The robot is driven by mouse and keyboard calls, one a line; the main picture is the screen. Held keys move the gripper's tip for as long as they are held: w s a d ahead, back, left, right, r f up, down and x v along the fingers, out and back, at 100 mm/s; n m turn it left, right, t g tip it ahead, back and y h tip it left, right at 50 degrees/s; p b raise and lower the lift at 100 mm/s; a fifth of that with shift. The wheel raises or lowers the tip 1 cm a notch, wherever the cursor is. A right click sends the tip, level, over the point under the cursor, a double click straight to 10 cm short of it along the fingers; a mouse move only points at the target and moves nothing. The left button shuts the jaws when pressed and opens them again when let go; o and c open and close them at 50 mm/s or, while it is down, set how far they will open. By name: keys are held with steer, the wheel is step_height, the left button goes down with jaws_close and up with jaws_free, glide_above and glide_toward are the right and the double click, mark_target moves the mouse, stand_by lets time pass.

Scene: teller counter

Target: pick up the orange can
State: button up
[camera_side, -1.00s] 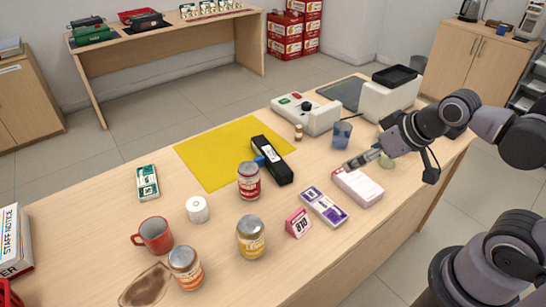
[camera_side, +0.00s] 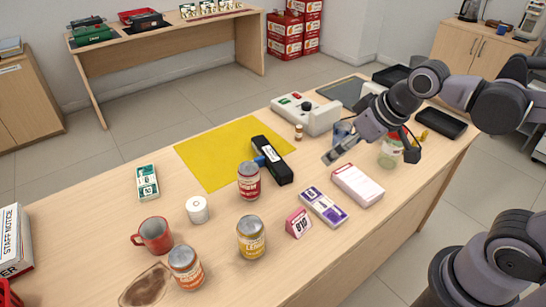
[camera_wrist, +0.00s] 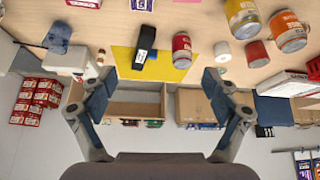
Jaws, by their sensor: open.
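The orange can (camera_side: 186,268) stands upright near the front left of the counter, beside a brown stain. It also shows at the upper right of the wrist view (camera_wrist: 289,34). My gripper (camera_side: 329,158) is raised over the right half of the counter, near the white-and-pink box, well away from the orange can. In the wrist view its two fingers (camera_wrist: 158,80) are spread apart with nothing held between them.
A yellow can (camera_side: 251,238), red mug (camera_side: 154,235) and white roll (camera_side: 197,209) stand near the orange can. A red can (camera_side: 249,182), black device (camera_side: 273,160), price sign (camera_side: 298,223) and white-and-pink box (camera_side: 357,186) lie between it and my gripper.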

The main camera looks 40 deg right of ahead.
steer(key=w+a+r+n+g, duration=0.1)
steer(key=w+a+n+g, duration=0.1)
steer(key=w+a, duration=0.55)
steer(key=n+g, duration=0.4)
steer(key=n, duration=0.2)
glide_above(183, 257)
steer(key=shift+h, duration=0.3)
steer(key=f, duration=1)
steer(key=shift+d+f, duration=0.2)
steer(key=shift+f, duration=0.1)
steer(key=shift+a+f, duration=0.15)
steer(key=shift+f, duration=0.15)
step_height(183, 257, down, 5)
steer(key=shift+f, duration=0.2)
steer(key=shift+w+a+f, duration=0.1)
steer(key=shift+w+f, duration=0.05)
steer(key=shift+f, duration=1.1)
steer(key=shift+w+a+f, duration=0.1)
steer(key=shift+w+f, duration=0.05)
steer(key=shift+f, duration=1.1)
steer(key=c, duration=1.6)
